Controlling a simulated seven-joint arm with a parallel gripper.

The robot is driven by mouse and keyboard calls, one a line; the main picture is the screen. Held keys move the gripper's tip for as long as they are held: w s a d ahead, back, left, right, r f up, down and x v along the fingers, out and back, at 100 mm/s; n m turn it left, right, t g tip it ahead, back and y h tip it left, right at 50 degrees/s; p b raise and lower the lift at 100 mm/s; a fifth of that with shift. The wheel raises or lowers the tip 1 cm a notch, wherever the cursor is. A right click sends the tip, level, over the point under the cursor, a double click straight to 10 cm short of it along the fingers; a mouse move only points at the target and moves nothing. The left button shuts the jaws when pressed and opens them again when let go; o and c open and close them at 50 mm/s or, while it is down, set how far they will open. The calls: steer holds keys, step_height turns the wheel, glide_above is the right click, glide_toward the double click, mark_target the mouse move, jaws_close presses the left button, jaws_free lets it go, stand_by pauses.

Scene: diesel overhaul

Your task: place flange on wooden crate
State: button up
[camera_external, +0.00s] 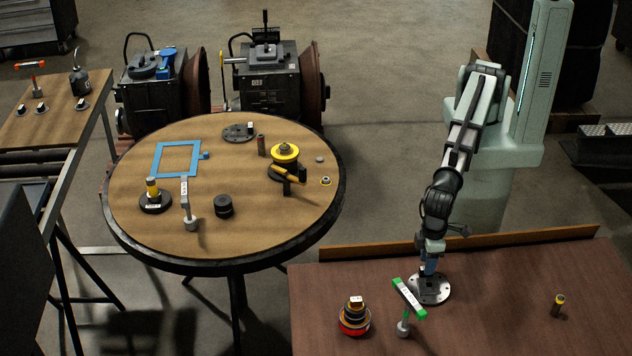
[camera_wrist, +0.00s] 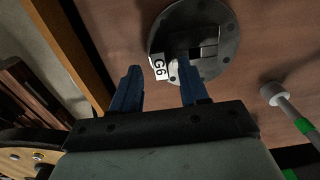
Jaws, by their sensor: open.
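A grey round flange with bolt holes (camera_external: 437,294) lies flat on the brown tabletop, below my arm. In the wrist view the flange (camera_wrist: 221,27) shows a dark raised block at its middle and a white tag marked G6. My gripper (camera_external: 430,268) points down over the flange. In the wrist view its two blue fingers (camera_wrist: 160,75) are apart, with nothing held between them. The fingertips are close to the flange's near edge; I cannot tell whether they touch it. I cannot clearly make out a wooden crate in either view.
The brown tabletop (camera_external: 500,310) also bears a green-and-grey tool (camera_external: 408,300), a red-and-black stacked part (camera_external: 354,318) and a small yellow-topped cylinder (camera_external: 558,306). A wooden rail (camera_external: 470,241) runs along its back edge. A crowded round table (camera_external: 250,215) stands at left.

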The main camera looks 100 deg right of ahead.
step_height(320, 180, up, 10)
steer(key=shift+r, duration=0.25)
stand_by(0.3)
